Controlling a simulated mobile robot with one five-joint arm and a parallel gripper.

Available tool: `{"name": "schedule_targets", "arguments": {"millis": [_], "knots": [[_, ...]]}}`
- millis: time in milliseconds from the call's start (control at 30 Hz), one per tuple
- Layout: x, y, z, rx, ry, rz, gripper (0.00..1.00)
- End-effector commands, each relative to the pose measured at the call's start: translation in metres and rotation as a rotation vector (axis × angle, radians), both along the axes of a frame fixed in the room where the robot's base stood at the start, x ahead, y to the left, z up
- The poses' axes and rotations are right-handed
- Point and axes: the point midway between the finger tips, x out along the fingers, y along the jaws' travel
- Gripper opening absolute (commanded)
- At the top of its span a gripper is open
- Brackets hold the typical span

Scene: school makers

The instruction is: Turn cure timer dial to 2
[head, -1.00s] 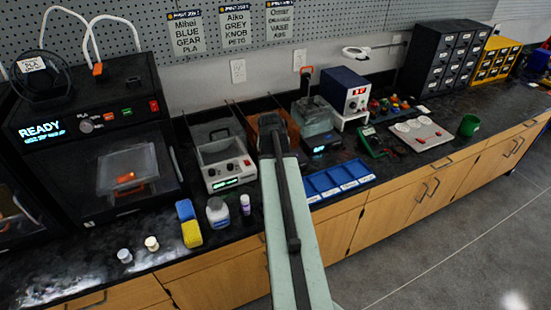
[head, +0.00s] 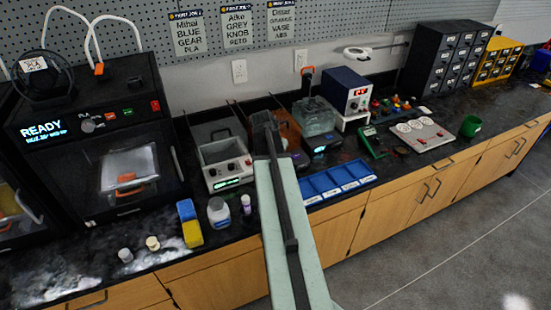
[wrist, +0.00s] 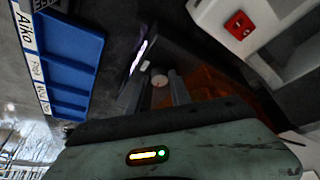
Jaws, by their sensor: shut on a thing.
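The cure timer dial (wrist: 159,81) is a small round pale knob on a dark front panel in the wrist view, close to a lit display (wrist: 143,52). My gripper (wrist: 160,90) has one finger on each side of the dial and is shut on it. The number that the dial points to cannot be read. The cure box shows an orange see-through cover (wrist: 212,92) beside the fingers. In the head view, the orange box (head: 286,124) is partly hidden behind my arm, and the dial is hidden there.
A blue divided tray (head: 335,184) lies right of my arm, and also shows in the wrist view (wrist: 68,62). A grey-white device (head: 224,165) with a basin stands close on the left. A white bottle (head: 218,211) and a small purple-capped bottle (head: 246,204) stand near the counter's front.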

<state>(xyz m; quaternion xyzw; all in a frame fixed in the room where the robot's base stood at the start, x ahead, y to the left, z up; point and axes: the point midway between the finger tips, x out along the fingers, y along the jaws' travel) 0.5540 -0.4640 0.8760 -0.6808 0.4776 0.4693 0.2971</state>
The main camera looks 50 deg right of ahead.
Motion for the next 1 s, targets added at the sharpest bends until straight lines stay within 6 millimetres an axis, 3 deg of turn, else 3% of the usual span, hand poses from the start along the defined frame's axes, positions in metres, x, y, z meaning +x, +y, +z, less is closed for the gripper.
{"name": "schedule_targets", "arguments": {"millis": [67, 100, 133, 533, 900, 1000], "knots": [[0.001, 0.004, -0.001, 0.009, -0.001, 0.002, 0.00], [0.001, 0.004, -0.001, 0.009, -0.001, 0.002, 0.30], [0.001, 0.004, -0.001, 0.009, -0.002, 0.003, 0.33], [0.000, 0.003, 0.007, 0.004, -0.001, 0.002, 0.33], [-0.006, 0.025, 0.066, 0.005, 0.000, 0.003, 0.33], [-0.006, 0.030, 0.074, 0.006, -0.001, 0.002, 0.33]]}}
